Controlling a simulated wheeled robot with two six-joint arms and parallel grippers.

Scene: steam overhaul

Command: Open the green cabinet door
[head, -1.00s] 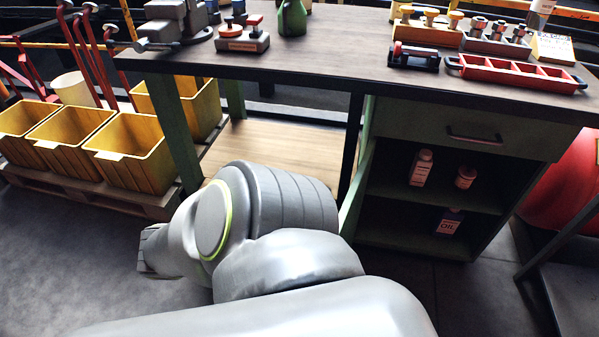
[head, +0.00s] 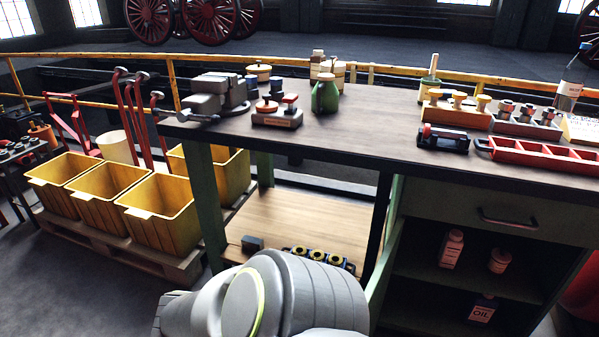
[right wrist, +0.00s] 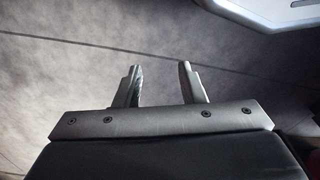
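The green cabinet (head: 480,207) stands under the right part of the workbench, with a closed drawer above an open compartment. Its green door (head: 386,262) stands swung out at the left side of the opening, seen nearly edge-on. My arm hides the door's lower part. My right gripper (right wrist: 160,80) is open and empty over bare floor in the right wrist view. My left gripper is not in view.
The workbench top (head: 345,127) holds a vise (head: 215,95), a green bottle (head: 325,95), and a red tray (head: 540,155). Yellow bins (head: 160,212) stand on a pallet at the left. My arm covers the bottom middle of the head view.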

